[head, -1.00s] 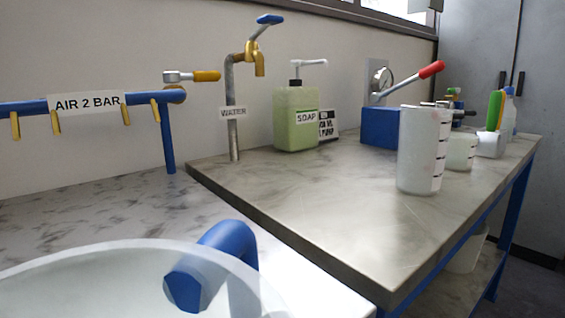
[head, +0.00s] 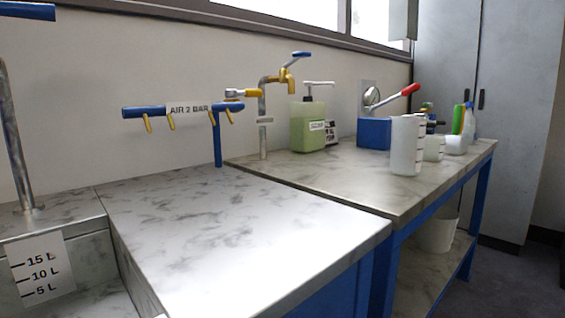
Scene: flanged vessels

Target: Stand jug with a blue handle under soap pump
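No jug with a blue handle shows in the head view now. A white graduated beaker (head: 404,146) on the far bench shows no blue handle. My gripper is not in view, so what it holds cannot be seen.
The near marble worktop (head: 240,235) is bare. The water tap (head: 263,115) and blue air pipe (head: 190,110) stand at the wall. A blue box with a red-tipped lever (head: 374,134) and smaller vessels (head: 434,148) are on the far bench (head: 340,180). A level-marked plate (head: 42,271) is at left.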

